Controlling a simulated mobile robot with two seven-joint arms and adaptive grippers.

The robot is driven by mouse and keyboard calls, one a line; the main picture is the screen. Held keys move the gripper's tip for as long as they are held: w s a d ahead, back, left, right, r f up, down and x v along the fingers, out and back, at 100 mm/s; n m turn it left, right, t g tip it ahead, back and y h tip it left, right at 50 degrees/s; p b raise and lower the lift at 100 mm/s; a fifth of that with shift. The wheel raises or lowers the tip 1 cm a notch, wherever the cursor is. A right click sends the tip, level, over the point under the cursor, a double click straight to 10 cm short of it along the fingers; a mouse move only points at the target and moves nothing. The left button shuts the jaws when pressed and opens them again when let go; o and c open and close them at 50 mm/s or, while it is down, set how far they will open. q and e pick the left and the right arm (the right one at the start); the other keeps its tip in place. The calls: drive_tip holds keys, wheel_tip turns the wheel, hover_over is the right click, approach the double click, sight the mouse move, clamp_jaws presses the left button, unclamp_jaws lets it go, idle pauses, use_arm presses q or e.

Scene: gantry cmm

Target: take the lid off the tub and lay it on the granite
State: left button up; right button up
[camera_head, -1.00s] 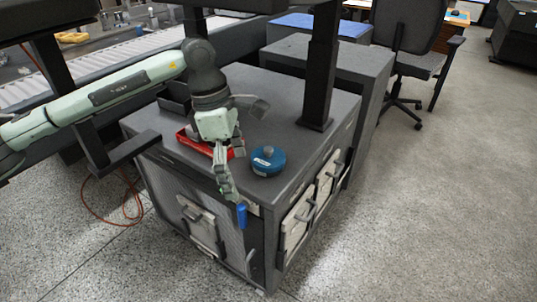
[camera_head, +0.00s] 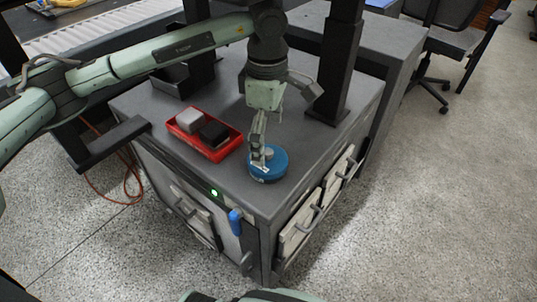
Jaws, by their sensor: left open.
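The round blue tub (camera_head: 271,177) stands near the front right corner of the dark grey granite top (camera_head: 222,104). Its lid (camera_head: 279,160) is on it, with a grey knob in the middle, partly hidden by my gripper. My left gripper (camera_head: 261,156) comes down from above, open, its fingers at the knob on the left side of the lid. I cannot tell whether the fingers touch the knob. My right gripper does not show.
A red tray (camera_head: 207,147) holding a light grey block (camera_head: 189,121) and a black block (camera_head: 213,134) lies left of the tub. A black column (camera_head: 336,65) rises behind it at the right. The granite between is bare.

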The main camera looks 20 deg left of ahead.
sight(267, 151)
use_arm(q)
wheel_tip(267, 151, down, 4)
drive_tip(key=shift+s+r, duration=0.1)
drive_tip(key=shift+s, duration=0.05)
drive_tip(key=shift+f, duration=0.4)
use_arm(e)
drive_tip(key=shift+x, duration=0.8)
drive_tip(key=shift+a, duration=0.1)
use_arm(q)
drive_tip(key=c, duration=1.2)
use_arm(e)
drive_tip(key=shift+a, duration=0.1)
